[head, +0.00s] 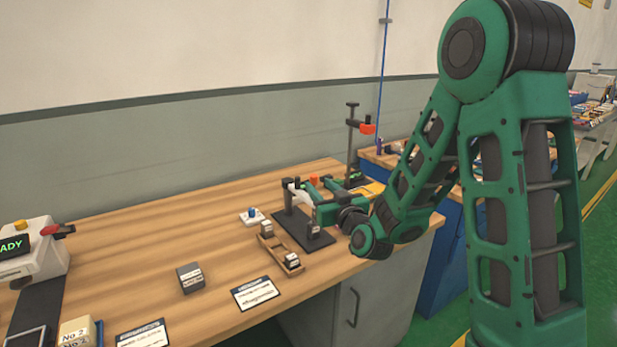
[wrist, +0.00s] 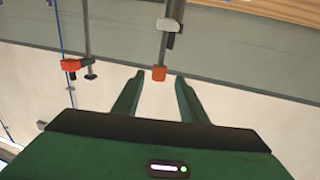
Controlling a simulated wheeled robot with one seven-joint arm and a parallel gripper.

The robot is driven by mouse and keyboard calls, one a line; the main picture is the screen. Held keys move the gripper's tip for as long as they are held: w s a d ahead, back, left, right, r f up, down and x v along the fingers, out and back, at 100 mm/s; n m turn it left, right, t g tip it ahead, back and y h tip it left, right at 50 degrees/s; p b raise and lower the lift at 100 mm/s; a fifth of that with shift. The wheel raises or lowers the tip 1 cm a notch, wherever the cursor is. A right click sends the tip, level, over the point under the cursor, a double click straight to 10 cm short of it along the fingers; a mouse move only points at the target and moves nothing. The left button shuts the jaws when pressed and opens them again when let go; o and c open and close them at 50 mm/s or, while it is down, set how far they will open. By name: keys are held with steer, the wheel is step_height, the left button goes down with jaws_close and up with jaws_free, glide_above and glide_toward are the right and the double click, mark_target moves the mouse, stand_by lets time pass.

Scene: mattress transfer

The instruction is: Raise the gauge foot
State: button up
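The gauge stand (head: 289,197) has a dark post, a white body and an orange-red knob on top, and rises from a black base plate (head: 304,235). My gripper (head: 306,190) is at the gauge's upper part. In the wrist view, which shows the scene upside down, my gripper (wrist: 159,78) is open, with a finger to each side of the orange knob (wrist: 159,73); I see gaps on both sides. The white gauge body (wrist: 170,25) is beyond it. The gauge foot is not clearly visible.
A taller post with an orange clamp (head: 367,128) stands behind; it also shows in the wrist view (wrist: 70,65). A wooden tray (head: 277,249), a grey block (head: 190,277) and a white fixture with a blue knob (head: 252,216) are nearby.

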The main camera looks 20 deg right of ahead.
steer(key=w, duration=0.6)
steer(key=w+a, duration=0.1)
steer(key=w, duration=0.2)
steer(key=shift+w, duration=0.35)
jaws_close()
